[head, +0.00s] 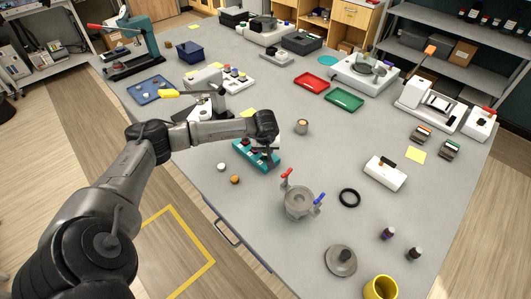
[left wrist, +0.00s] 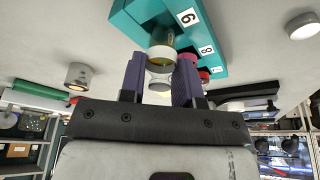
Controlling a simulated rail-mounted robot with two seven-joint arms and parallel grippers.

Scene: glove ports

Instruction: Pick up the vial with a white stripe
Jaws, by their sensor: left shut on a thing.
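The teal rack (head: 262,162) stands near the left edge of the table and holds several small vials. In the left wrist view the rack (left wrist: 140,22) carries number labels, 6 and 8 among them. My left gripper (head: 268,150) is right over the rack, its jaws mostly hidden by my own wrist. In the left wrist view the purple fingers of my left gripper (left wrist: 160,78) are shut on a vial (left wrist: 161,52) with a white band and a greenish-yellow end. The vial appears close against the rack; I cannot tell whether it is clear of its slot. My right gripper is not in view.
A grey vessel with red and blue handles (head: 299,202) stands in front. Table space right of the cup is clear.

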